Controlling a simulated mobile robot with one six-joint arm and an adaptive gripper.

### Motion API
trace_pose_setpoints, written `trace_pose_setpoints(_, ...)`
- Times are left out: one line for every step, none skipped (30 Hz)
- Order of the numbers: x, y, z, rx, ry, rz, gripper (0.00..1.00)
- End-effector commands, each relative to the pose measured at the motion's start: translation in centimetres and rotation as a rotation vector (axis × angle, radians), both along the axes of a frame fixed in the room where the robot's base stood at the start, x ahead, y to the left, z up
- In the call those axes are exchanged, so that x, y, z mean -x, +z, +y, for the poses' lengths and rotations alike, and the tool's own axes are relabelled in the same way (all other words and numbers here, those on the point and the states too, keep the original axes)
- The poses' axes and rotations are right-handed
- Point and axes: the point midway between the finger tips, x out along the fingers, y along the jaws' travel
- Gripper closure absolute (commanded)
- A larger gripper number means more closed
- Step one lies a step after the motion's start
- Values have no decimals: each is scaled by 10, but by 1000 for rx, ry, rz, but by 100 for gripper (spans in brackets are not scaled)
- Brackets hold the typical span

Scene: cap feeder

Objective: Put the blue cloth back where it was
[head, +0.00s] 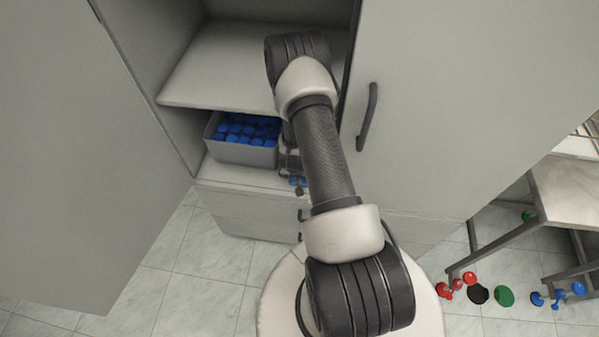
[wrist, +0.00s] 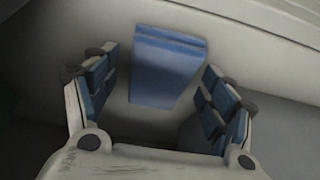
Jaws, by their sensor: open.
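The blue cloth (wrist: 165,80) is a folded, flat rectangle lying on a pale surface in the wrist view. My gripper (wrist: 160,65) is open there, with its blue-padded fingers on either side of the cloth and clear space between each finger and it. In the head view my gripper (head: 297,181) is low in the open cabinet, at the front of the lower shelf (head: 235,174), partly hidden by my arm. I cannot make out the cloth in the head view.
A grey bin (head: 243,152) full of blue caps stands on the lower shelf, left of my gripper. An upper shelf (head: 215,70) is above it. A closed door (head: 460,110) is on the right. Red, green, black and blue items (head: 503,297) lie on the floor at right.

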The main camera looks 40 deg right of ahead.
Motion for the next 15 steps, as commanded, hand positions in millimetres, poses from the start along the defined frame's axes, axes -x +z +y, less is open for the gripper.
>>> trace_pose_setpoints(0,2,0,0,0,0,24)
trace_pose_setpoints(0,3,0,0,0,0,24)
trace_pose_setpoints(0,7,0,0,0,0,24)
trace_pose_setpoints(1,10,2,0,0,0,24)
trace_pose_setpoints(2,14,3,-1,1,1,24)
trace_pose_setpoints(4,21,5,0,1,0,24)
trace_pose_setpoints(5,27,6,0,1,0,24)
trace_pose_setpoints(7,33,8,0,0,0,24)
trace_pose_setpoints(9,42,11,0,0,0,24)
trace_pose_setpoints(10,48,13,0,0,-1,24)
trace_pose_setpoints(12,55,15,0,1,0,24)
trace_pose_setpoints(14,63,18,0,1,-1,24)
trace_pose_setpoints(16,69,20,1,1,0,24)
trace_pose_setpoints(17,75,21,1,1,-2,24)
trace_pose_setpoints(20,82,24,1,1,0,24)
